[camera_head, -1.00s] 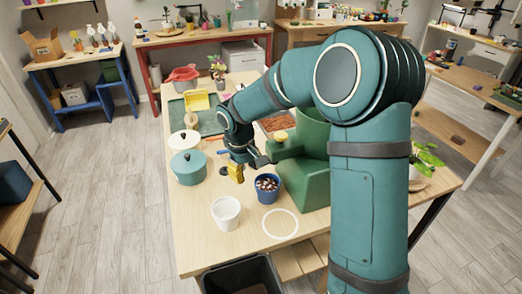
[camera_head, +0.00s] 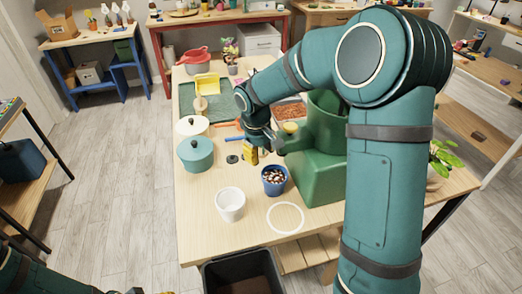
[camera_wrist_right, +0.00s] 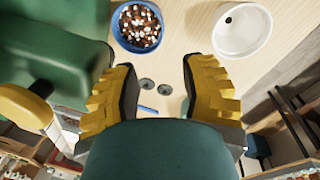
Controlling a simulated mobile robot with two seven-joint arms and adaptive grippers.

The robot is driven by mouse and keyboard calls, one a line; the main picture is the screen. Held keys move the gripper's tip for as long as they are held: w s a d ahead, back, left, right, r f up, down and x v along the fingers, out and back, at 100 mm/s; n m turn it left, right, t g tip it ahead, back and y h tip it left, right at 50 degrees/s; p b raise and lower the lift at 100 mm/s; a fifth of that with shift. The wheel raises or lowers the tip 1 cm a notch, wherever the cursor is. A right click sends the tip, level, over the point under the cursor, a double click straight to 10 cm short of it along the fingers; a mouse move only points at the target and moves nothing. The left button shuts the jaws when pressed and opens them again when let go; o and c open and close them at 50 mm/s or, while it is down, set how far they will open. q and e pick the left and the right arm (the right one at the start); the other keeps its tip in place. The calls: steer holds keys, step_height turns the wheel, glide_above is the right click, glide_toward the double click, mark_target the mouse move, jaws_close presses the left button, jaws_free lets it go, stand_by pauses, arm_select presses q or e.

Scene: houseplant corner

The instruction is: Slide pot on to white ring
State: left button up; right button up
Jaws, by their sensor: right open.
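A blue pot (camera_head: 274,187) filled with brown and white pebbles stands upright on the table, and it also shows in the right wrist view (camera_wrist_right: 120,38). The white ring (camera_head: 271,222) lies flat on the table just in front of it and is empty.
A green stepped block (camera_head: 318,165) stands right beside the blue pot. A teal lidded pot (camera_head: 196,155) stands at the left table edge. Small dark discs (camera_head: 232,159) lie near my right gripper. A black bin (camera_head: 240,272) is below the front edge. Table front left is clear.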

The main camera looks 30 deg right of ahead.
mark_target(265, 182)
steer(key=f, duration=0.4)
steer(key=d+f+b, duration=0.1)
steer(key=f, duration=0.3)
steer(key=f+b, duration=0.1)
steer(key=f, duration=0.4)
steer(key=shift+w+d, duration=0.2)
steer(key=shift+d, duration=0.15)
jaws_close()
